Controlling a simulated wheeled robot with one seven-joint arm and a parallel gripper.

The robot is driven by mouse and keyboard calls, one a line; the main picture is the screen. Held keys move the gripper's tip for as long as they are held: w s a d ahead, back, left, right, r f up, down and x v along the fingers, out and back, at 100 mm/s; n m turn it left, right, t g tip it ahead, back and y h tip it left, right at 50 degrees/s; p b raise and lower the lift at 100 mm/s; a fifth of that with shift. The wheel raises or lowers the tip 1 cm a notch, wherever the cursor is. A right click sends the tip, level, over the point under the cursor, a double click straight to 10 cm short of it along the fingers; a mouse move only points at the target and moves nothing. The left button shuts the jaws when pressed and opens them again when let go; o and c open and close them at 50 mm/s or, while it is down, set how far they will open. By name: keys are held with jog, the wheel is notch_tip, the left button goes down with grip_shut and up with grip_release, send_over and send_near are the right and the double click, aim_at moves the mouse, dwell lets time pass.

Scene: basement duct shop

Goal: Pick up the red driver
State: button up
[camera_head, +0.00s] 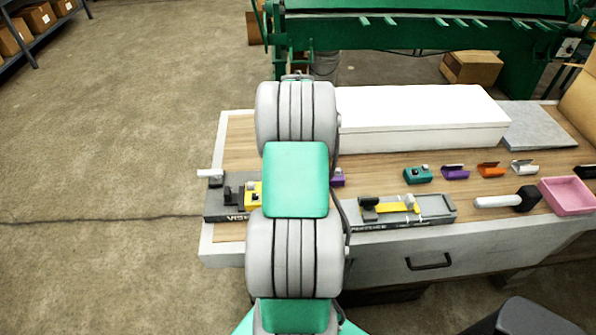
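I cannot make out a red driver in the head view. The nearest in color is a small orange clip-like piece (491,169) on the workbench (385,170), in a row with other small pieces. My arm stands upright across the middle of the picture and hides part of the bench behind it. My gripper does not show, so whether it is open or holds anything cannot be seen.
Also on the bench are a long white box (420,135), a pink tray (568,195), a black-headed mallet (508,200), and a dark holder with a yellow tool (435,207). Another dark holder (222,213) sits left of my arm. Open floor lies left.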

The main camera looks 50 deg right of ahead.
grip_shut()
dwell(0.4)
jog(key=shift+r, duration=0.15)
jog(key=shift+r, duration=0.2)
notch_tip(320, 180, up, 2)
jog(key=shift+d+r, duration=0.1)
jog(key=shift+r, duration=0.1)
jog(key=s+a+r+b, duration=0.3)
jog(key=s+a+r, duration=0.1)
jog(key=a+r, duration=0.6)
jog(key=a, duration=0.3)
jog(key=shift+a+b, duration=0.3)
jog(key=shift+b, duration=0.05)
